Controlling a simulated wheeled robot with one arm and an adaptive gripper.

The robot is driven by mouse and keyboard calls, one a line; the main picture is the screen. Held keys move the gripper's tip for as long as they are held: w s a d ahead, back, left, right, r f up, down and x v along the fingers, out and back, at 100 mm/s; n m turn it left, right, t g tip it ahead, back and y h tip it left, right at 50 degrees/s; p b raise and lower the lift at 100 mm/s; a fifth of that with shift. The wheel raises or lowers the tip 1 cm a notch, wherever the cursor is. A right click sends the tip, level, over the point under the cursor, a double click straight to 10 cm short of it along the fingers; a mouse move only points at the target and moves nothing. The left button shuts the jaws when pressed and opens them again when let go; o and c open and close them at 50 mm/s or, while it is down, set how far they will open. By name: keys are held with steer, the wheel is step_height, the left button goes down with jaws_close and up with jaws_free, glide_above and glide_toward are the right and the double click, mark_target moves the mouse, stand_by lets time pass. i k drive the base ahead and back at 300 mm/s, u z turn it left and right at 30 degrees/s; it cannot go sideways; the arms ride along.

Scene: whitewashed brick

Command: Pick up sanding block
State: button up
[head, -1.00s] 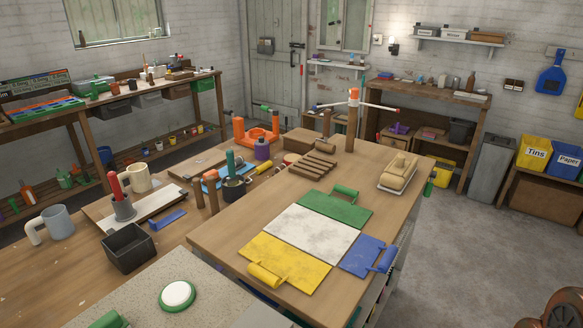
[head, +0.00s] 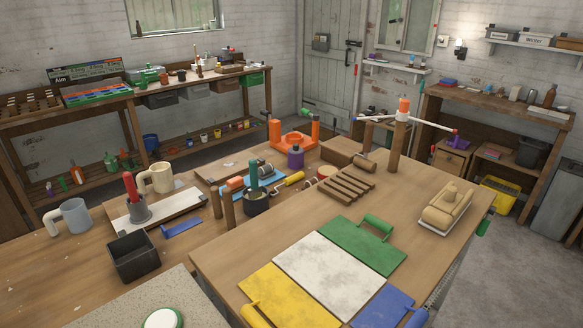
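A tan block with a rounded knob on top (head: 447,207) looks like the sanding block. It rests on a thin pale base at the right side of the wooden workbench (head: 228,262), near the bench's right edge. Nothing touches it from above, and its top and near side are in plain view. A plain brown wooden block (head: 343,151) also lies at the back of the bench; I cannot rule it out as the sanding block. My gripper is not in view.
A slatted wooden piece (head: 337,188) and an upright post with a crossbar (head: 398,140) stand left of the tan block. Mugs and a black box (head: 133,256) are at left. Grey floor is open at right.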

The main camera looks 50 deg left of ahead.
mark_target(237, 184)
steer(key=i, duration=5.45)
steer(key=u, duration=3.25)
steer(key=i, duration=3.75)
